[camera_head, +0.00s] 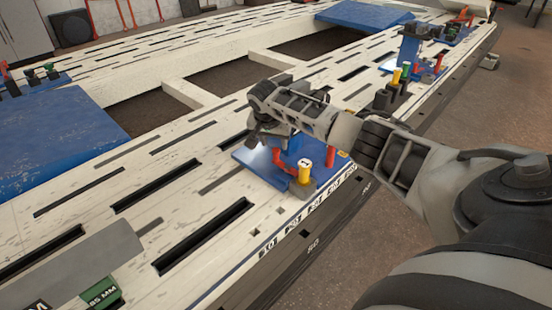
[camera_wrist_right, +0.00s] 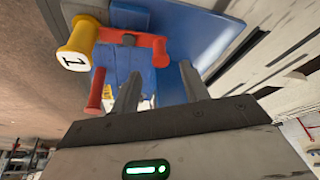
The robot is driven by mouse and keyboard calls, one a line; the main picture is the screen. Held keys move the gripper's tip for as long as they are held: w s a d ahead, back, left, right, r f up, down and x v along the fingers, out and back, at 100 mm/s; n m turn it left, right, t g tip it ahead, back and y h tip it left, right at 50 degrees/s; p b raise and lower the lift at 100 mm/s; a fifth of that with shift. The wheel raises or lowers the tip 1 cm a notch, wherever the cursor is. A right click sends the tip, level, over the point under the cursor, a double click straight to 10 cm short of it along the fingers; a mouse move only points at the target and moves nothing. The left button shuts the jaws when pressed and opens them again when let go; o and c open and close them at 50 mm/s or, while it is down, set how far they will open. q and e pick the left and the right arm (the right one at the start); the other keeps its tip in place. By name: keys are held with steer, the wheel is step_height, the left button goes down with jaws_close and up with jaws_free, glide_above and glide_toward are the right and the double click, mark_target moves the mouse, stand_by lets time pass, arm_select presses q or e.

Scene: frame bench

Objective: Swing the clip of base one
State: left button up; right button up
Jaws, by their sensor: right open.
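Base one is a blue plate (camera_head: 252,160) on the slotted bench, with a yellow cylinder marked 1 (camera_head: 305,173) at its near corner. A red clip (camera_head: 281,159) sits on it beside the cylinder. The right wrist view shows the blue plate (camera_wrist_right: 215,40), the yellow cylinder (camera_wrist_right: 76,47) and the red clip (camera_wrist_right: 148,46) with its bar and ends. My right gripper (camera_head: 266,136) is over the base; its two fingers (camera_wrist_right: 160,78) are apart, close to the clip, with nothing seen held between them. Whether a finger touches the clip is unclear. My left gripper is out of view.
More blue bases with yellow, green and red parts (camera_head: 405,75) stand farther along the bench. Dark cylinders (camera_head: 382,99) stand between. A blue panel (camera_head: 55,135) lies at left, and a grey plate (camera_head: 75,262) with a green 85 MM block (camera_head: 103,293) is near the front.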

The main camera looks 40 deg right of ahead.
mark_target(276, 151)
steer(key=b+x, duration=0.2)
steer(key=x, duration=0.3)
steer(key=shift+a+f, duration=0.1)
steer(key=shift+a, duration=0.05)
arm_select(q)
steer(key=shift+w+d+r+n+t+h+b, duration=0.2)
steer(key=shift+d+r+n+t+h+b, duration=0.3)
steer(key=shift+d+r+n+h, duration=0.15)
arm_select(e)
steer(key=shift+w+d+f, duration=0.15)
steer(key=shift+d+f, duration=0.15)
steer(key=shift+f, duration=0.3)
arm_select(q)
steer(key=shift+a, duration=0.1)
arm_select(e)
jaws_close()
